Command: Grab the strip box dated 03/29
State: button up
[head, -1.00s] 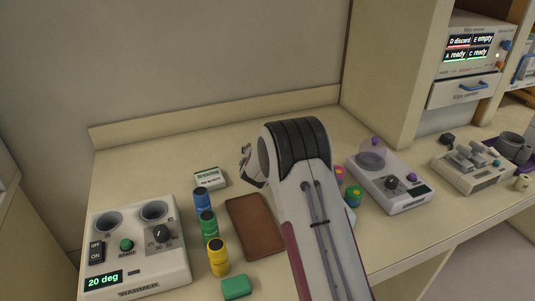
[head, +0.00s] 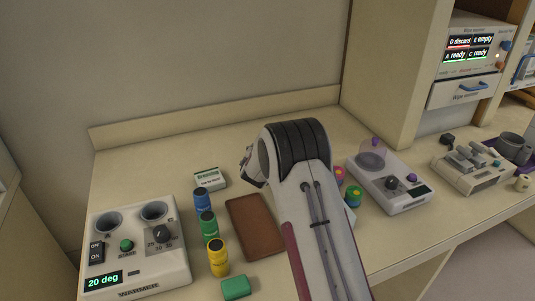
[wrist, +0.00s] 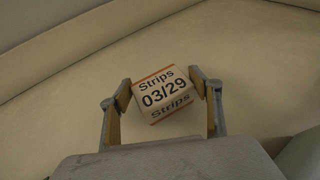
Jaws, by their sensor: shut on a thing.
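The strip box (wrist: 164,94) is white with orange edges and reads "Strips 03/29" in the wrist view. It sits between the two fingers of my gripper (wrist: 164,98), which are shut on it at its left and right sides. The box is turned a little, and whether it touches the counter below I cannot tell. In the head view my arm hides the box, and only a part of my gripper (head: 252,168) shows at the arm's left edge.
A brown tray (head: 255,225) lies on the counter left of my arm. Blue, green and yellow bottles (head: 208,226) stand beside it, with a dressing box (head: 210,179) behind and a green block (head: 236,288) in front. A warmer (head: 137,250) is at left. A device (head: 390,184) stands right.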

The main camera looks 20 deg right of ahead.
jog(key=shift+r, duration=0.15)
notch_tip(320, 180, up, 28)
dwell(1.6)
